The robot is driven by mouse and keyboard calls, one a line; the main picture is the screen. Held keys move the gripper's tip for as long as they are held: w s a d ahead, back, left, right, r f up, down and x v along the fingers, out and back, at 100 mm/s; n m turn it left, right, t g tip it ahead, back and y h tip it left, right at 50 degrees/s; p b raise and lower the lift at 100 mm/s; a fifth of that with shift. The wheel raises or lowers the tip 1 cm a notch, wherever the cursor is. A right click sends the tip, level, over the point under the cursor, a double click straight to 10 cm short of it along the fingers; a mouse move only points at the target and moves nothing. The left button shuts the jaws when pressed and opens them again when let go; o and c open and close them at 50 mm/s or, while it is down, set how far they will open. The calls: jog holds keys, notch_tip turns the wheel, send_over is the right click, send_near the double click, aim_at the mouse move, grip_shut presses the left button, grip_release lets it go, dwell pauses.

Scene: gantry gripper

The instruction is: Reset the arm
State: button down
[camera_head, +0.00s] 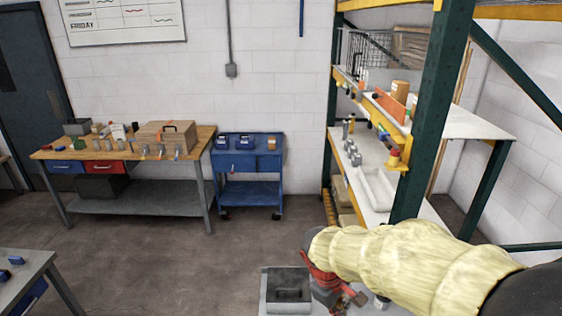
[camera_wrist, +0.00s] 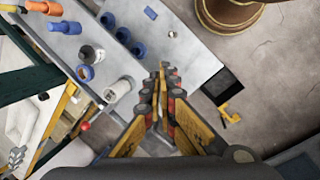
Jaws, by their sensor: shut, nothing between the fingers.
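My gripper (camera_head: 336,292) shows low in the head view, at the end of my pale yellow-sleeved arm, which reaches in from the right. It is beside an open grey bin (camera_head: 287,292), at the front of the shelving. In the wrist view my gripper (camera_wrist: 166,70) has its yellow and dark fingers drawn together at the tips, with nothing between them. Below the fingers is a grey tabletop (camera_wrist: 180,45). On it are a metal cup (camera_wrist: 92,54), a white cylinder (camera_wrist: 117,91) and several blue parts.
Green-posted shelving (camera_head: 435,110) with several parts stands close beside my arm. A wooden workbench (camera_head: 190,141) and a blue cart (camera_head: 249,163) stand at the back wall. A grey table (camera_head: 30,268) is at lower left. The middle floor (camera_head: 170,260) is clear.

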jog(key=s+d+m+t+y+b, duration=0.1)
jog(key=s+d+m+t+b, duration=0.1)
jog(key=s+m+b, duration=0.2)
jog(key=s+d+f+m+t+y+b, duration=0.1)
jog(key=s+m+b, duration=0.3)
jog(key=s+b, duration=0.7)
jog(key=shift+s+d+f+m+t+y, duration=0.2)
jog(key=shift+s+d+m+t+y, duration=0.3)
jog(key=shift+t, duration=0.4)
jog(key=shift+a, duration=0.1)
